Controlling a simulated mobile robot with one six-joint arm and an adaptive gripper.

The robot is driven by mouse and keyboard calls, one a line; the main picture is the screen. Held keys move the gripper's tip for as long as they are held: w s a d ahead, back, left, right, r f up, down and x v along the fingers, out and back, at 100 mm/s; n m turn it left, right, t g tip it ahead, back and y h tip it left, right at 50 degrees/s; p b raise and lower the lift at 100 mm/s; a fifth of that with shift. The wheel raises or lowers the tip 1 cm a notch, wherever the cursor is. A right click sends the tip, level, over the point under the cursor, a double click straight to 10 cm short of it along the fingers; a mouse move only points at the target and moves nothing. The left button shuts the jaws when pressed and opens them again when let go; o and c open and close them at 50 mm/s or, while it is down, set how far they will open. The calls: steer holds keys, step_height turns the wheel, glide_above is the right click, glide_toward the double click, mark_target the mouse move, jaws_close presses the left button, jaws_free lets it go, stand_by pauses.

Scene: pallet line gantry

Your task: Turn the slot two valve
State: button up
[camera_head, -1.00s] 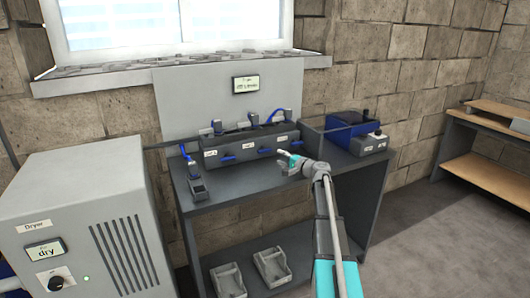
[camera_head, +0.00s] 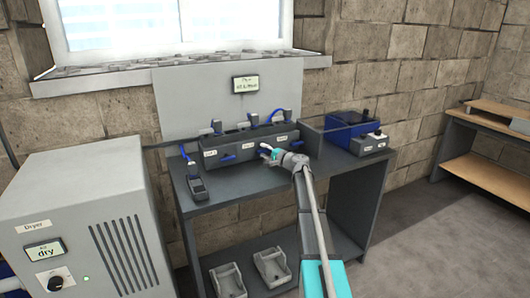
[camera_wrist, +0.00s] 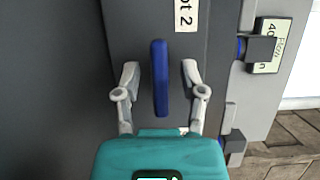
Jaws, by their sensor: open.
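The slot two valve is a blue bar handle (camera_wrist: 160,78) on the dark grey manifold face in the wrist view. It lies parallel to the text of the label (camera_wrist: 186,15), which reads "ot 2" with its start cut off. My gripper (camera_wrist: 161,72) is open, with one grey finger on each side of the handle and a visible gap on both sides. In the head view my gripper (camera_head: 268,152) is at the front of the manifold (camera_head: 240,139), just right of the middle label. There it largely hides the slot two handle.
The slot one blue handle (camera_head: 228,157) sticks out to the left. A blue box (camera_head: 350,132) stands right of the manifold. A handheld device (camera_head: 196,187) lies on the bench (camera_head: 222,196) at left. The dryer (camera_head: 85,225) stands at the near left.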

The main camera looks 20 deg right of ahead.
jaws_close()
steer(key=shift+d, duration=0.15)
